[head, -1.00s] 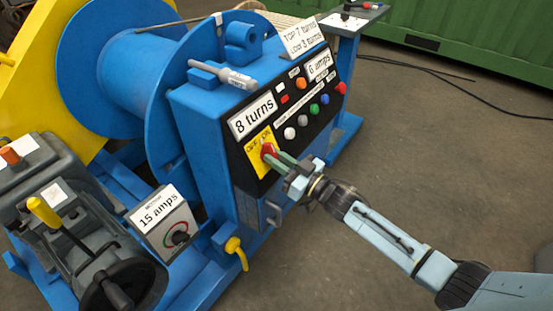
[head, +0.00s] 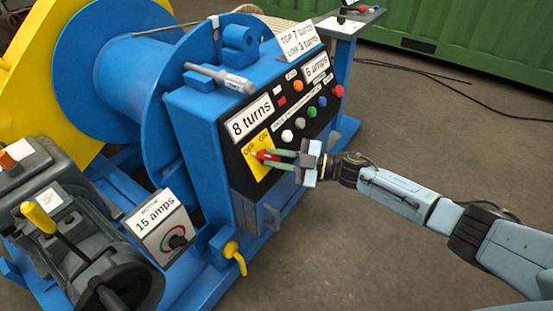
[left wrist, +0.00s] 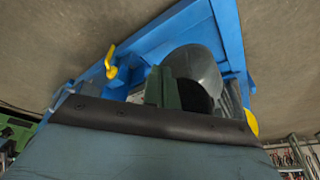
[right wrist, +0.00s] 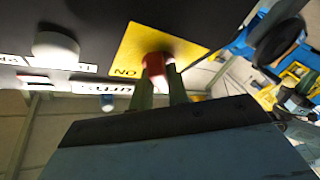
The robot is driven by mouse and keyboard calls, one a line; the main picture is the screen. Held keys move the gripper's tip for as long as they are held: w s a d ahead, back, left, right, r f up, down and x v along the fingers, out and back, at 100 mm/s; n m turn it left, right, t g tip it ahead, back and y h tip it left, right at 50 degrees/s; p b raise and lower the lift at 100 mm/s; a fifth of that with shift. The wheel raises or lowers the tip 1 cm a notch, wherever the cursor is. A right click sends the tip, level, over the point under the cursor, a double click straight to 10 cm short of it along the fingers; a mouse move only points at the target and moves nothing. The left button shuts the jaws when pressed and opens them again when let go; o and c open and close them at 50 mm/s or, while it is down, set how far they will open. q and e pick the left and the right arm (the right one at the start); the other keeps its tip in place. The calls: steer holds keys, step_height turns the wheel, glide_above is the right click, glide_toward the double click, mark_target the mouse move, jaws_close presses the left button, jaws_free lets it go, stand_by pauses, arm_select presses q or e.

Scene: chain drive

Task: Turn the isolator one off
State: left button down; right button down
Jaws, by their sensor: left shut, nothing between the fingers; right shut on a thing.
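The isolator is a red handle (head: 268,155) on a yellow plate (head: 262,172) marked OFF and ON, at the lower left of the black control panel. My right gripper (head: 275,157) is shut on this red handle, coming from the right. In the right wrist view the fingers hold the handle (right wrist: 155,67) in front of the yellow plate (right wrist: 190,48), with ON readable at its left. The exact handle angle is partly hidden by the fingers. My left gripper (left wrist: 170,85) is shut and empty in its wrist view, in front of a grey rounded part.
The panel has white, green, blue, red and orange buttons (head: 287,136) right of the isolator. A blue drum (head: 130,75) stands behind. A 15 amps motor box (head: 160,228) and a yellow lever (head: 40,218) are at left.

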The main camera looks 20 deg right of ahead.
arm_select(q)
steer(key=shift+w+r, duration=0.1)
steer(key=shift+r, duration=0.05)
arm_select(e)
steer(key=shift+r+n, duration=0.1)
steer(key=shift+n, duration=0.4)
steer(key=c, duration=1.4)
jaws_free()
steer(key=shift+o, duration=0.2)
